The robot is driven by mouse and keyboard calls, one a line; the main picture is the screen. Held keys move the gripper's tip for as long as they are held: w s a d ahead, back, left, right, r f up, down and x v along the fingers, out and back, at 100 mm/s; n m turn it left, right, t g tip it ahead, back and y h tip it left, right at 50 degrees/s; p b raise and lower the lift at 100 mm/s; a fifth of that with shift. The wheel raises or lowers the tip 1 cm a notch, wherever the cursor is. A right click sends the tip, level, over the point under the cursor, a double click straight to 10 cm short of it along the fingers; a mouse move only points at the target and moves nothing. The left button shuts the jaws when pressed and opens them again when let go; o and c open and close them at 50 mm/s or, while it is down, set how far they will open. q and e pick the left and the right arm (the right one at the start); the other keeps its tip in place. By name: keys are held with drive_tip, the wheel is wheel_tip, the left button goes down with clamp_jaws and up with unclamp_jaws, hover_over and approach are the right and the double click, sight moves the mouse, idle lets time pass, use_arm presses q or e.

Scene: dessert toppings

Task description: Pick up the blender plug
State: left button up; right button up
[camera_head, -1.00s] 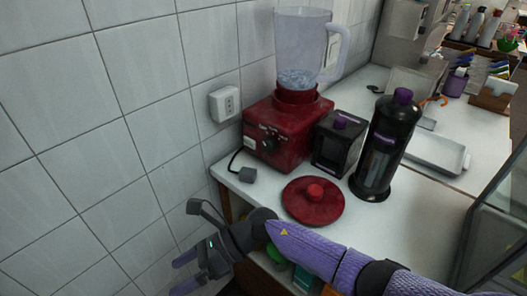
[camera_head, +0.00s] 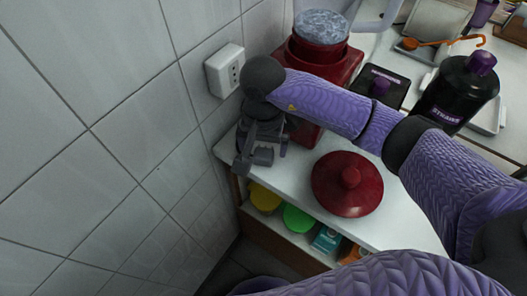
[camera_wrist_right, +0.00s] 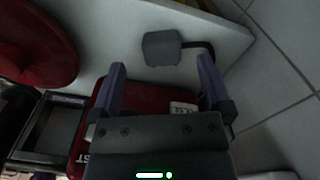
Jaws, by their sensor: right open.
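The blender plug (camera_wrist_right: 161,48) is a dark grey block with a black cord running off to the right, lying on the white counter near its edge in the right wrist view. My right gripper (camera_wrist_right: 162,68) is open, its two purple fingers apart, with the plug just beyond the gap between the fingertips. In the head view my right gripper (camera_head: 260,140) points down at the counter's left corner and hides the plug. The red blender base (camera_head: 300,52) stands behind my right arm; it also shows between the fingers in the wrist view (camera_wrist_right: 150,98). My left gripper is not in view.
A red lid (camera_head: 347,185) lies on the counter (camera_head: 405,222). A black container (camera_head: 382,88) and a black bottle (camera_head: 458,95) stand to the right. A wall socket (camera_head: 225,70) is on the tiled wall, close left of my wrist. Colored items (camera_head: 298,218) sit on the shelf below.

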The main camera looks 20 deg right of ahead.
sight(262, 157)
wheel_tip(262, 157, down, 5)
drive_tip(key=shift+w+f+b, duration=0.1)
drive_tip(key=shift+b, duration=0.4)
drive_tip(key=shift+c, duration=0.3)
